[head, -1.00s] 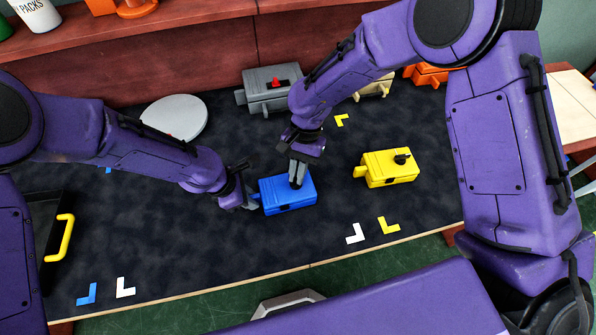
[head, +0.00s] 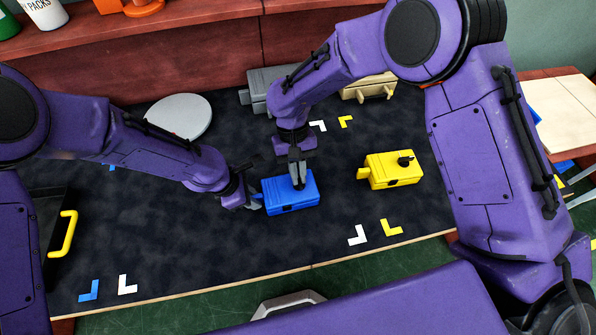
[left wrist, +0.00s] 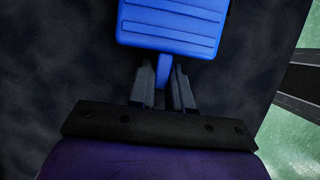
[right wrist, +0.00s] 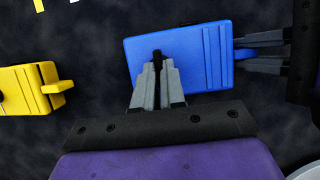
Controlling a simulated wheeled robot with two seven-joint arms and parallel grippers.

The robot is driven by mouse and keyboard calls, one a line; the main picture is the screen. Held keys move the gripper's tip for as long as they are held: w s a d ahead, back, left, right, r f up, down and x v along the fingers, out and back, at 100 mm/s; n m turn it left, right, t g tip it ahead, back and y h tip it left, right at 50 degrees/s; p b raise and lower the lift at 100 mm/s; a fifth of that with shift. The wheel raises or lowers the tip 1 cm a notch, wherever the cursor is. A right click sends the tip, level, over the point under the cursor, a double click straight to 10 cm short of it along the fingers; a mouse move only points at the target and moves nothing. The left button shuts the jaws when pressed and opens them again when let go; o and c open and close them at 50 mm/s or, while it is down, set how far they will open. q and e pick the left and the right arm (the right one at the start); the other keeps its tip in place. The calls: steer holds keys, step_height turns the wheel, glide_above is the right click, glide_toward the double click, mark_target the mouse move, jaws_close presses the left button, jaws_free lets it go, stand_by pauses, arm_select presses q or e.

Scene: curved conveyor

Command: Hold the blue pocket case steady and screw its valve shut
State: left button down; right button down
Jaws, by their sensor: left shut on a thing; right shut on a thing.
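The blue pocket case (head: 292,197) lies flat on the dark mat in the middle of the head view. It also shows in the left wrist view (left wrist: 172,25) and the right wrist view (right wrist: 195,58). My left gripper (head: 252,198) is shut on the tab (left wrist: 163,75) at the case's left end. My right gripper (head: 298,182) comes down from above and is shut on the black valve (right wrist: 157,56) on top of the case. The fingers hide most of the valve, so how far it is turned cannot be told.
A yellow case (head: 392,172) with a black valve stands right of the blue one. A grey case (head: 262,88) is partly hidden behind my right arm. A cream case (head: 370,87) and a round grey plate (head: 180,116) lie further back. White corner marks (head: 358,235) lie in front on clear mat.

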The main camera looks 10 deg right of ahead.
stand_by(0.4)
steer(key=c, duration=1.2)
jaws_free()
steer(key=v, duration=1.2)
arm_select(q)
steer(key=c, duration=1)
jaws_free()
steer(key=shift+r, duration=0.1)
